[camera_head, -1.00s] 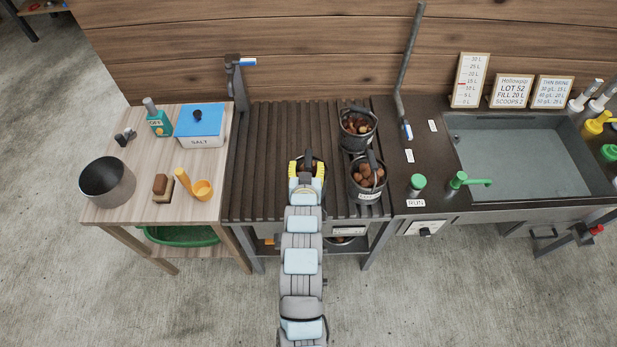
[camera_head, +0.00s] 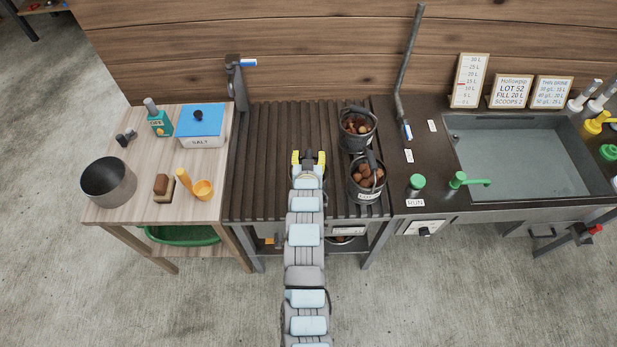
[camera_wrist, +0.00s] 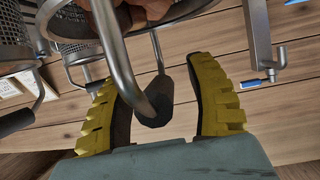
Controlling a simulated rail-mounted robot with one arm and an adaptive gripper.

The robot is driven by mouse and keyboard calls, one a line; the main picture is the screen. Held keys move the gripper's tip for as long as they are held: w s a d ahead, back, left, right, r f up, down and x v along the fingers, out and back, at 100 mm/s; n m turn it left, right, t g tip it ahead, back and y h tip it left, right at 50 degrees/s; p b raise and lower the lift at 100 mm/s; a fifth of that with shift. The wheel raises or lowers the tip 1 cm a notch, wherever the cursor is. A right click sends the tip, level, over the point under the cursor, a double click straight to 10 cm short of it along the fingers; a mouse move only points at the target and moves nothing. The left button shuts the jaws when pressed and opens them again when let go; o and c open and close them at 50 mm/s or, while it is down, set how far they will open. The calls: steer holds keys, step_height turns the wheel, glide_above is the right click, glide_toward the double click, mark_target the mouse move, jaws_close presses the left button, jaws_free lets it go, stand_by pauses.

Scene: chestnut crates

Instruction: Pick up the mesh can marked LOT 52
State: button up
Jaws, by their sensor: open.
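Two dark mesh cans with brown nuts stand on the slatted rack, one at the back (camera_head: 358,145) and one in front (camera_head: 366,196). The front can carries a pale label too small to read. My gripper (camera_head: 309,160) is left of them, open, with yellow finger pads. In the wrist view, the dark grip of a bail handle (camera_wrist: 158,100) lies between my open fingers, with bent metal rods running up from it. Brown nuts show at the top edge; that can's body and label are out of sight. In the head view my arm covers the spot below.
The slatted rack (camera_head: 262,150) has free room left of my gripper. A wooden table (camera_head: 150,205) with a pot (camera_head: 108,181) and a salt box (camera_head: 202,127) stands left. A sink (camera_head: 525,150) lies right. A tap pipe (camera_head: 405,75) rises behind.

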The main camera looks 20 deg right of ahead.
steer(key=shift+w+d+f, duration=0.2)
steer(key=shift+w, duration=0.2)
steer(key=shift+c, duration=0.3)
jaws_close()
steer(key=shift+r, duration=0.1)
